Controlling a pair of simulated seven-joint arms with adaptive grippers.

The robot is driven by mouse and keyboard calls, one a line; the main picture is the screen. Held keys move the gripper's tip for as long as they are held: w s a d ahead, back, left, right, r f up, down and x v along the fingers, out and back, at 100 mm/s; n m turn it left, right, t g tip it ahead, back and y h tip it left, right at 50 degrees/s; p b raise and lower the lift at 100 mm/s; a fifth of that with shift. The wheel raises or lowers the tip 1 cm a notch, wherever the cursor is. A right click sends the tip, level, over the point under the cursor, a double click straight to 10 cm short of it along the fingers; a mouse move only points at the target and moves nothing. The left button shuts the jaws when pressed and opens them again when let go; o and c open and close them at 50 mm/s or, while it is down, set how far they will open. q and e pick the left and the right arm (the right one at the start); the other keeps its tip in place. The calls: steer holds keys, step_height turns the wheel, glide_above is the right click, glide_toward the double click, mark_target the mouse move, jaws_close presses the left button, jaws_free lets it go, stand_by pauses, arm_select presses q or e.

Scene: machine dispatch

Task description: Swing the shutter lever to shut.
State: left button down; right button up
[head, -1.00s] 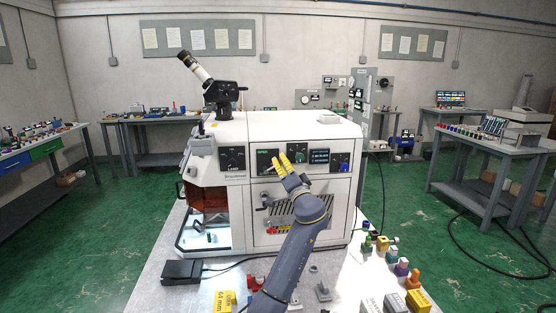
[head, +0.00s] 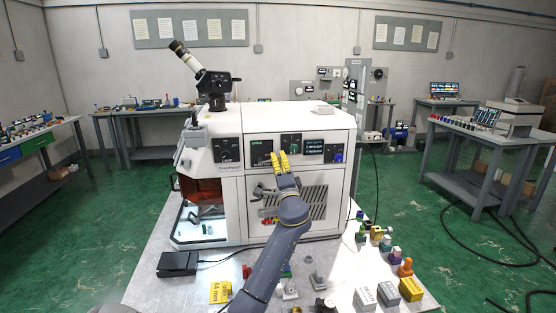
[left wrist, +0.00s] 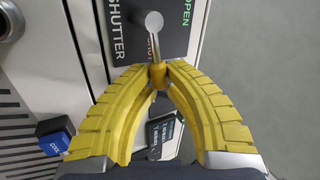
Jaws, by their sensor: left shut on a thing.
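The shutter panel (head: 261,147) is a dark plate on the white machine's front, with green OPEN lettering. In the left wrist view the shutter lever (left wrist: 154,42) is a silver rod with a round end, and its lower part is brass-coloured. The SHUTTER label (left wrist: 117,35) stands beside it, and red lettering is partly hidden behind the rod. My left gripper (head: 281,156) is at the panel's right side. Its yellow fingertips, also in the left wrist view (left wrist: 158,75), are shut on the lever's lower part. My right gripper is not in view.
The white machine (head: 230,190) stands on a metal table. A black pedal (head: 177,263) and yellow block (head: 220,292) lie in front. Several small coloured parts stand at the table's right. A blue button (left wrist: 53,139) and vent slots are near the gripper.

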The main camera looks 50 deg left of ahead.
arm_select(q)
steer(key=c, duration=1.4)
jaws_free()
steer(key=shift+o, duration=0.2)
steer(key=shift+d, duration=0.1)
steer(key=v, duration=1.2)
steer(key=shift+w, duration=0.1)
